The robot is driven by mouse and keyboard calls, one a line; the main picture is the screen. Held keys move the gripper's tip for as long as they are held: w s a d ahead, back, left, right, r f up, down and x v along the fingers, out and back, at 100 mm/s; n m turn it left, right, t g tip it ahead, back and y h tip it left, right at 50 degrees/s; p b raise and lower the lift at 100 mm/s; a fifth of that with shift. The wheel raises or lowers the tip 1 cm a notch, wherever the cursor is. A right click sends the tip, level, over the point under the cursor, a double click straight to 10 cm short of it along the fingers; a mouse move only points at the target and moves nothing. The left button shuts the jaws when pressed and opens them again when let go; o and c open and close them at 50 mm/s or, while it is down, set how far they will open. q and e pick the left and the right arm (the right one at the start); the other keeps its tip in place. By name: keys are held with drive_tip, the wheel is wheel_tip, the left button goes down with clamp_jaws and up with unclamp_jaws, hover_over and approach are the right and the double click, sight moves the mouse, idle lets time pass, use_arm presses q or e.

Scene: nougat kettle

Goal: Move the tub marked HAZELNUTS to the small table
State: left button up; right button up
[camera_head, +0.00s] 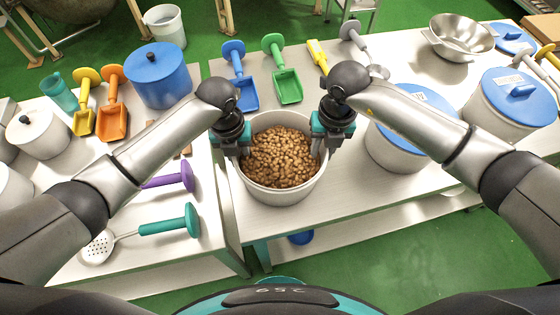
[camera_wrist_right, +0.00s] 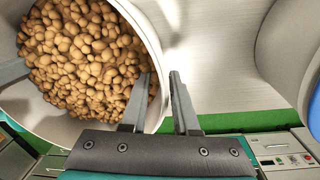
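An open white tub (camera_head: 237,178) full of round brown nuts (camera_head: 281,157) stands at the front left corner of the long table (camera_head: 340,215). No marking on it is readable. My left gripper (camera_head: 237,150) is at its left rim; its finger spacing is unclear. My right gripper (camera_head: 323,148) is at its right rim. In the right wrist view, the right gripper (camera_wrist_right: 160,85) has one finger inside the tub (camera_wrist_right: 152,40) and one outside, with a gap visible beside the wall. A left gripper finger shows inside the tub at left. A second table (camera_head: 215,245) adjoins on the left.
Purple (camera_head: 175,180) and teal (camera_head: 170,225) handled tools lie on the left table, beside a blue pot (camera_head: 158,75), scoops and white containers. Blue-lidded tubs (camera_head: 395,150) (camera_head: 508,105) stand right of the nut tub. Blue (camera_head: 240,80) and green (camera_head: 284,75) scoops lie behind it.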

use_arm(q)
clamp_jaws()
use_arm(e)
clamp_jaws()
use_arm(q)
drive_tip(key=shift+w+r, duration=0.1)
use_arm(e)
drive_tip(key=shift+w+r, duration=0.1)
idle(0.7)
